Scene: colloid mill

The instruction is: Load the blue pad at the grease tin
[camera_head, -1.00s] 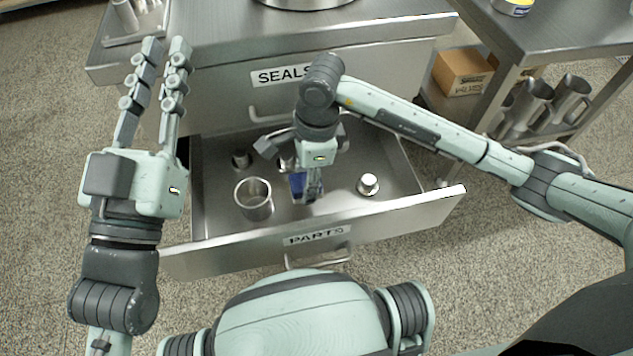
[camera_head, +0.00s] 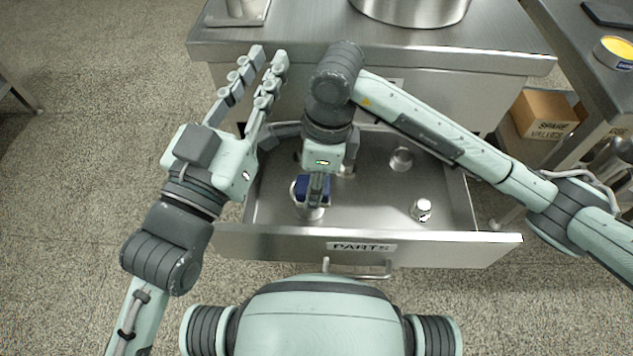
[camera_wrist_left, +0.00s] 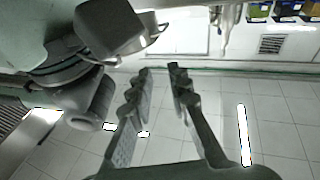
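The blue pad (camera_head: 301,187) is a small dark blue piece in the open drawer area, in the head view. My right gripper (camera_head: 318,200) points down and appears shut on it, above a metal cup (camera_head: 309,214); the fingers partly hide both. The grease tin (camera_head: 615,51), a round tin with yellow contents and a blue and yellow side, stands on the side table at the far right. My left gripper (camera_head: 270,55) is raised left of the drawer, its fingers apart and empty. They also show apart in the left wrist view (camera_wrist_left: 160,70).
The open PARTS drawer (camera_head: 455,238) holds several metal pieces, including a small cylinder (camera_head: 422,208). A steel counter (camera_head: 320,45) is above it. A SPARE VALVES box (camera_head: 543,112) and metal jugs sit at right under the side table.

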